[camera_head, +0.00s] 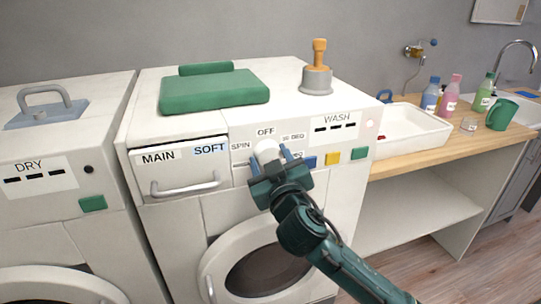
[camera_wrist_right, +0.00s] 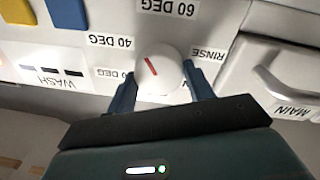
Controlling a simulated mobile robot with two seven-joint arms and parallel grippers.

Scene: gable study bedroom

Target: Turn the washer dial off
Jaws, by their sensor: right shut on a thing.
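The white washer dial (camera_head: 267,149) is on the front panel of the right-hand machine, marked WASH, below the OFF label (camera_head: 265,132). SPIN is to its left and a DEG label to its right. My right gripper (camera_head: 271,160) is shut on the dial. In the right wrist view, the panel appears upside down and my right gripper (camera_wrist_right: 160,92) has one finger on each side of the dial (camera_wrist_right: 166,75). The dial's red mark points up and left there, between the 40 DEG and 60 DEG labels. OFF is hidden there. My left gripper is not in view.
A detergent drawer (camera_head: 182,178) marked MAIN and SOFT is left of the dial; blue, yellow and green buttons are to its right. A dryer (camera_head: 50,150) stands at left.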

